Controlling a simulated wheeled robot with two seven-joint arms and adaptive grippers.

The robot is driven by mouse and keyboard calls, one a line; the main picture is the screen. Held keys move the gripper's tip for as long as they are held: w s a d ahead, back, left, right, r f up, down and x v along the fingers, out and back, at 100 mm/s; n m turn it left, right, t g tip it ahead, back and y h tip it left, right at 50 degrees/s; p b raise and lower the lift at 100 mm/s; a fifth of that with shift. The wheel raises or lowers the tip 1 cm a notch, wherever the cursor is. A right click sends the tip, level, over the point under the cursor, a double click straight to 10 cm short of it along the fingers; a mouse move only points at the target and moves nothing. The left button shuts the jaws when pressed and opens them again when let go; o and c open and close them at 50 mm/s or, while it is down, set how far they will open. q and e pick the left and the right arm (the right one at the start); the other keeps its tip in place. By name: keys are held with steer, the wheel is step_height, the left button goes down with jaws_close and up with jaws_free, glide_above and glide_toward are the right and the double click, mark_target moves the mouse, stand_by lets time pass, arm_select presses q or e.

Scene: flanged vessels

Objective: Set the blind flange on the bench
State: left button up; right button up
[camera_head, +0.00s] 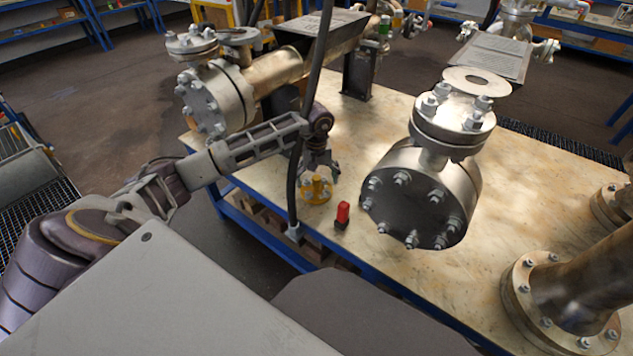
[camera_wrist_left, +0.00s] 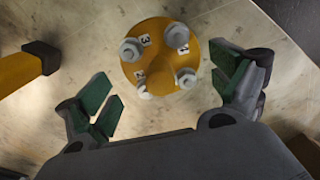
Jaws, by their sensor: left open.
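The blind flange (camera_head: 316,190) is a small yellow-orange disc with bolts on its face. It appears to lie flat on the bench (camera_head: 400,285), near its left edge. In the left wrist view the flange (camera_wrist_left: 163,78) shows its numbered bolts toward the camera, ahead of and between the fingers. My left gripper (camera_head: 319,168) is above the flange and open, with its green finger pads (camera_wrist_left: 165,88) apart on either side. No finger visibly touches the flange. My right gripper is not in view.
A red-and-black item (camera_head: 342,214) stands right of the flange. A large flanged vessel (camera_head: 425,185) is farther right, and another vessel (camera_head: 215,95) stands behind. A dark upright cable (camera_head: 294,190) crosses close to the gripper. A yellow bar (camera_wrist_left: 18,72) lies left in the wrist view.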

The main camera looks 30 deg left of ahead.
mark_target(317, 177)
arm_select(q)
step_height(317, 177, up, 9)
steer(key=shift+f+p, duration=0.1)
steer(key=shift+p, duration=0.75)
steer(key=shift+r, duration=0.2)
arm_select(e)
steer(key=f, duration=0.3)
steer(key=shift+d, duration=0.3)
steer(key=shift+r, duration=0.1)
